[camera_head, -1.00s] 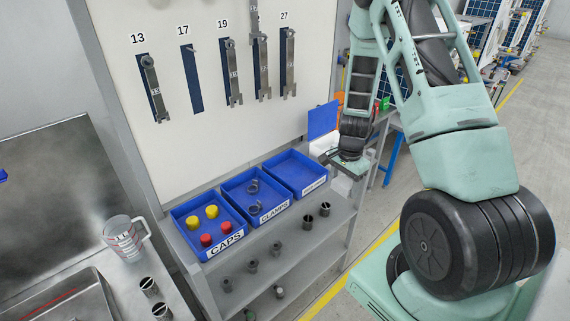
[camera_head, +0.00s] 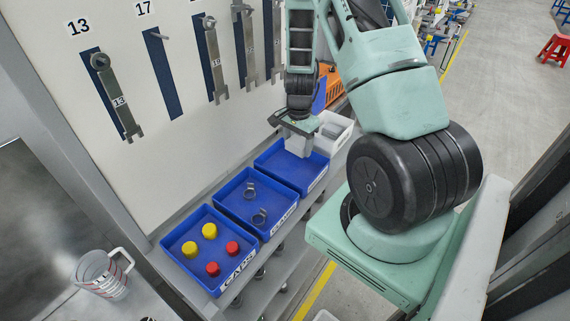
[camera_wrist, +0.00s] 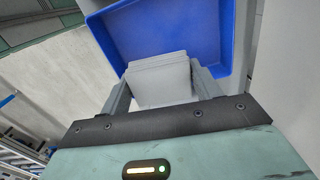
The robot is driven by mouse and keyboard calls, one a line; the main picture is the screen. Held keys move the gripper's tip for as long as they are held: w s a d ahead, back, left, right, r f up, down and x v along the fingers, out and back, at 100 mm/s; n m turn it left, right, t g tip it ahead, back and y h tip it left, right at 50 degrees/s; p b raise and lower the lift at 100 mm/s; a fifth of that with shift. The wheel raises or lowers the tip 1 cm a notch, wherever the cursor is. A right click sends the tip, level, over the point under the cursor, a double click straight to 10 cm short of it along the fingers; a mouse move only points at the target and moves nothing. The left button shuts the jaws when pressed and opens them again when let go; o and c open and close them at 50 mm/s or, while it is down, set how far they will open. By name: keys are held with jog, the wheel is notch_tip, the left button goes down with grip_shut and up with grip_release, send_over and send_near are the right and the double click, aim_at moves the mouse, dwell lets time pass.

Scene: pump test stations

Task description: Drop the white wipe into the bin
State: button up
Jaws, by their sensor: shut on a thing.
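My gripper (camera_wrist: 160,92) is shut on the white wipe (camera_wrist: 160,75), a pale folded stack held between its two fingers in the wrist view. In the head view my gripper (camera_head: 297,130) points down over the far blue bin, and the white wipe (camera_head: 298,147) hangs below it. The blue bin (camera_head: 270,158) is the farthest of three on the shelf; in the wrist view its empty blue floor (camera_wrist: 190,30) lies beyond the wipe. I cannot tell how high the wipe is above the bin floor.
A blue bin labelled CLAMPS (camera_head: 232,207) holds dark clamps. A blue bin labelled CAPS (camera_head: 187,262) holds yellow and red caps. A white box (camera_head: 335,130) stands behind the far bin. Wrenches (camera_head: 115,95) hang on the wall panel. A measuring jug (camera_head: 103,275) is at lower left.

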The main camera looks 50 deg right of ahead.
jog(key=shift+f+b, duration=1.9)
jog(key=shift+f, duration=0.85)
jog(key=o, duration=1)
jog(key=shift+o, duration=0.2)
jog(key=shift+r, duration=0.1)
notch_tip(320, 180, up, 17)
jog(key=b, duration=0.2)
jog(key=shift+r+b, duration=0.2)
jog(key=shift+b, duration=0.1)
